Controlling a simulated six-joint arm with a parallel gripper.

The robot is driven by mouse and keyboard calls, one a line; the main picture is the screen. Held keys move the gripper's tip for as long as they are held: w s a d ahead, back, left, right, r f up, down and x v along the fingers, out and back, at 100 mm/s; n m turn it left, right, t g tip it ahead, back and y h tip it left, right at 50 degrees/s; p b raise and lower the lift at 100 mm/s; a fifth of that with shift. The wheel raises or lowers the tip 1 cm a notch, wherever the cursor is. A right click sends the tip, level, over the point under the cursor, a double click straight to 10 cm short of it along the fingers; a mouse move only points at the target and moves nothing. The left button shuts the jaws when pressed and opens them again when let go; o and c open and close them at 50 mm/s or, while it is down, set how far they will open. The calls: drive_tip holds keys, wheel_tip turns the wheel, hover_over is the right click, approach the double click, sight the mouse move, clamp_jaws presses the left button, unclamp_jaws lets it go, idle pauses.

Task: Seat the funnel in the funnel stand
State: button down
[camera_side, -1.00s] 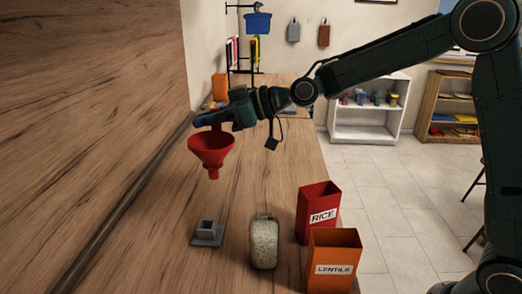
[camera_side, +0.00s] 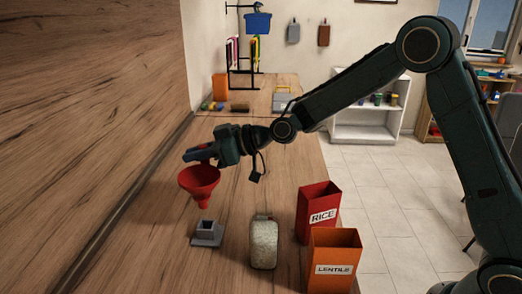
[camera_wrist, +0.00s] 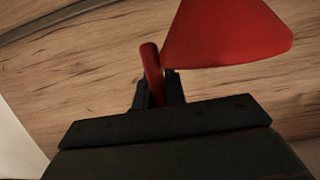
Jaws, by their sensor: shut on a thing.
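The red funnel (camera_side: 200,183) hangs above the counter in the side view, its spout pointing down. My gripper (camera_side: 197,154) is shut on the funnel's handle at its upper edge. In the wrist view the handle (camera_wrist: 152,72) sits between my fingers (camera_wrist: 160,90), and the red cone (camera_wrist: 225,35) fills the upper right. The grey funnel stand (camera_side: 206,234), a square socket on a flat base, sits on the counter below the funnel. The spout tip appears a little above the socket and apart from it. The stand is not seen in the wrist view.
A filled jar (camera_side: 264,242) stands right of the stand. A red RICE box (camera_side: 319,208) and an orange LENTILS box (camera_side: 334,259) stand further right. The wooden splashback (camera_side: 90,120) rises along the left.

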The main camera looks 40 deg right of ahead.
drive_tip(key=shift+f, duration=4.05)
idle(1.0)
drive_tip(key=c, duration=1.4)
unclamp_jaws()
drive_tip(key=shift+o, duration=0.2)
drive_tip(key=shift+s+d, duration=0.1)
drive_tip(key=v, duration=0.7)
drive_tip(key=shift+s+d+r, duration=0.1)
drive_tip(key=shift+r, duration=0.1)
